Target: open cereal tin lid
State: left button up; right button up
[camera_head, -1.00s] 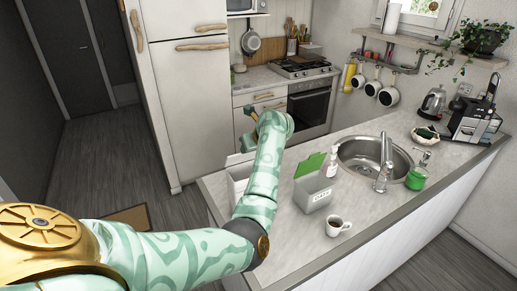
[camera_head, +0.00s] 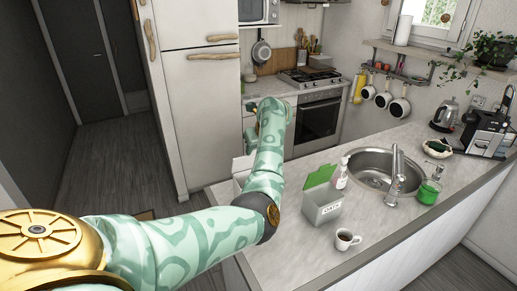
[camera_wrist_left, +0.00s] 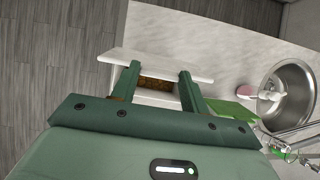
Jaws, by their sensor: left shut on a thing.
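The cereal tin is a white box; in the wrist view its wall (camera_wrist_left: 155,101) shows between my fingers, with brown contents inside. Its white lid (camera_wrist_left: 150,62) is a pale strip across my fingertips, apart from the wall, so the tin looks at least partly open. My left gripper (camera_wrist_left: 159,72) is shut on the lid. In the head view the tin (camera_head: 241,166) shows only as a white sliver left of my forearm, which hides my fingers and most of the tin. My right gripper is not in view.
An open grey tin (camera_head: 322,212) with a raised green lid (camera_head: 320,176) stands right of my arm. A coffee cup (camera_head: 346,239), soap bottle (camera_head: 341,176), sink (camera_head: 368,165), faucet (camera_head: 397,170) and green glass (camera_head: 428,191) are on the counter. The fridge (camera_head: 203,110) is behind left.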

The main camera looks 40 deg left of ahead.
pick_arm(q)
jog(key=o, duration=1.4)
jog(key=shift+d+r, duration=0.1)
jog(key=shift+r, duration=0.05)
jog(key=b+v, duration=0.1)
jog(key=v, duration=1.5)
